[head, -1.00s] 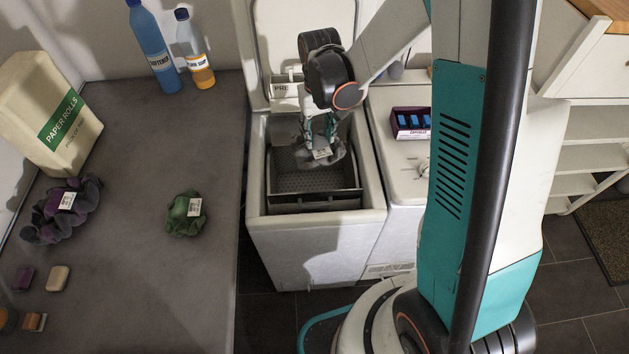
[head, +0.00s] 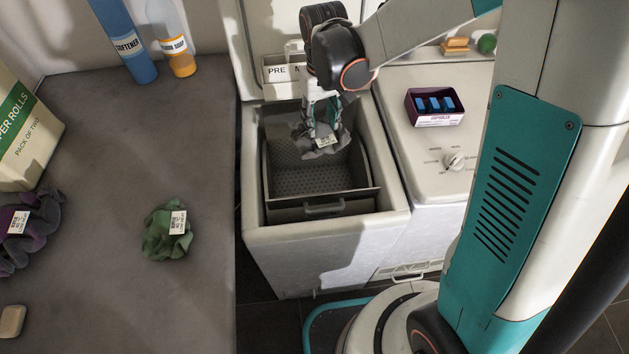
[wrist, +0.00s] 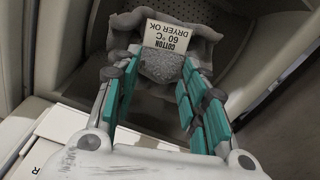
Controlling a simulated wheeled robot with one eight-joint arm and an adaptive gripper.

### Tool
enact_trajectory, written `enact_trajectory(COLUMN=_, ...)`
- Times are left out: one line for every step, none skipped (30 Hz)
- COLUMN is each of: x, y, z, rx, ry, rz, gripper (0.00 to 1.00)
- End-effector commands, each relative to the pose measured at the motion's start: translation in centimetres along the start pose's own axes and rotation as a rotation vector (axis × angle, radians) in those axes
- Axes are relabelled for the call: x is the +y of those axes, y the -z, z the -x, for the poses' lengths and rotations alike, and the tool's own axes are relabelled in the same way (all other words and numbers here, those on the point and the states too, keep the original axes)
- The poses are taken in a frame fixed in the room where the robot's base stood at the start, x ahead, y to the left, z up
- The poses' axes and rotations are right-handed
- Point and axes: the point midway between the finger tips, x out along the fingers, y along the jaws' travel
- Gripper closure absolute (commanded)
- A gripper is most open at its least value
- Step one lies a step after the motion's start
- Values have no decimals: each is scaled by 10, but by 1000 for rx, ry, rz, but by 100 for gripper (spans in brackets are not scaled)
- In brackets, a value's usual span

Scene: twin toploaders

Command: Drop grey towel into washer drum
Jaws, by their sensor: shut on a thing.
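The grey towel (head: 318,145) is a crumpled bundle with a white tag. In the wrist view the towel (wrist: 162,67) sits between the fingertips, and its tag reads cotton, 60 °C, dryer ok. My gripper (head: 322,128) is shut on the towel and points down into the open top of the washer (head: 330,238). It also shows in the wrist view (wrist: 160,75). The towel hangs over the dark perforated drum (head: 310,182), toward its back. The drum's open flap with a handle (head: 323,208) is at the front. I cannot tell whether the towel touches the drum.
The raised lid and a dispenser drawer (head: 283,70) stand behind the opening. A second machine with a knob (head: 453,160) and a box of capsules (head: 434,106) is at the right. The counter at the left holds a green cloth (head: 167,230), a purple-grey cloth (head: 28,235) and bottles (head: 172,40).

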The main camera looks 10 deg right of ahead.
Motion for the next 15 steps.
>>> enact_trajectory(x=0, y=0, z=-9, rx=0, ry=0, rz=0, gripper=100)
enact_trajectory(x=0, y=0, z=-12, rx=0, ry=0, rz=0, gripper=100)
enact_trajectory(x=0, y=0, z=-17, rx=0, ry=0, rz=0, gripper=100)
enact_trajectory(x=0, y=0, z=-21, rx=0, ry=0, rz=0, gripper=100)
enact_trajectory(x=0, y=0, z=-25, rx=0, ry=0, rz=0, gripper=100)
enact_trajectory(x=0, y=0, z=-29, rx=0, ry=0, rz=0, gripper=100)
enact_trajectory(x=0, y=0, z=-32, rx=0, ry=0, rz=0, gripper=100)
enact_trajectory(x=0, y=0, z=-35, rx=0, ry=0, rz=-1, gripper=100)
enact_trajectory(x=0, y=0, z=-38, rx=0, ry=0, rz=-1, gripper=100)
enact_trajectory(x=0, y=0, z=-40, rx=0, ry=0, rz=-1, gripper=100)
enact_trajectory(x=0, y=0, z=-42, rx=0, ry=0, rz=-1, gripper=100)
enact_trajectory(x=0, y=0, z=-43, rx=0, ry=0, rz=-1, gripper=100)
enact_trajectory(x=0, y=0, z=-44, rx=0, ry=0, rz=-1, gripper=100)
enact_trajectory(x=0, y=0, z=-44, rx=0, ry=0, rz=-1, gripper=100)
enact_trajectory(x=0, y=0, z=-44, rx=0, ry=0, rz=-1, gripper=100)
